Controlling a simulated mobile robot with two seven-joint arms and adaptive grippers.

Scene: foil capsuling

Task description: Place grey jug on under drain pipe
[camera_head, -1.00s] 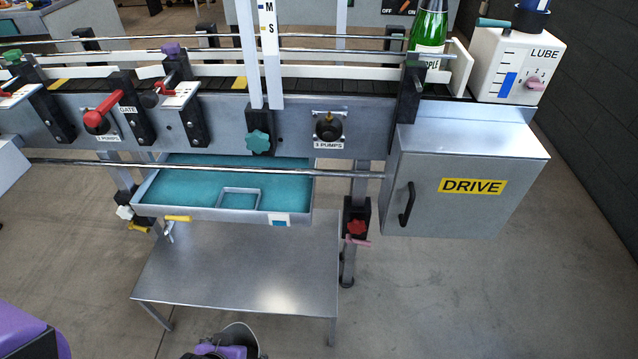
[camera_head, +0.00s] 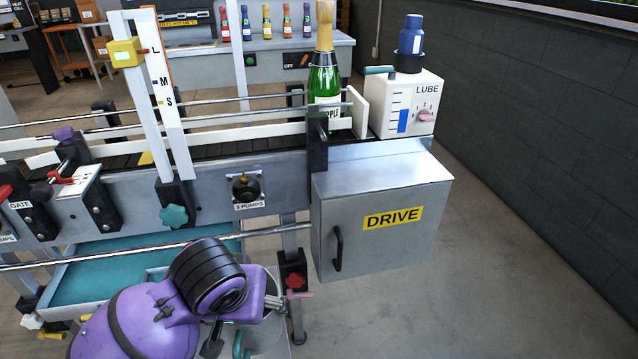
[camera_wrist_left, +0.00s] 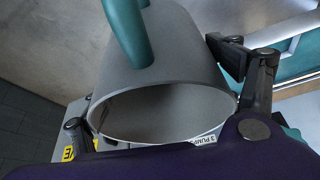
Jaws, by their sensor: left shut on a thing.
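The grey jug (camera_wrist_left: 180,65) with a teal handle (camera_wrist_left: 128,30) fills the left wrist view, its wide mouth towards the camera. My left gripper (camera_wrist_left: 155,90) is shut on it, with dark fingers on either side of its body. In the head view my purple left wrist (camera_head: 215,285) is low in front of the conveyor, and part of the jug (camera_head: 268,340) shows beyond it at the bottom edge. A small yellow tap handle (camera_head: 86,317) shows at the front of the teal drip tray (camera_head: 110,272); the drain pipe itself is hidden or unclear. My right gripper is not in view.
A steel rail (camera_head: 120,252) runs along the conveyor front above the tray. The floor at the right (camera_head: 510,300) is clear.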

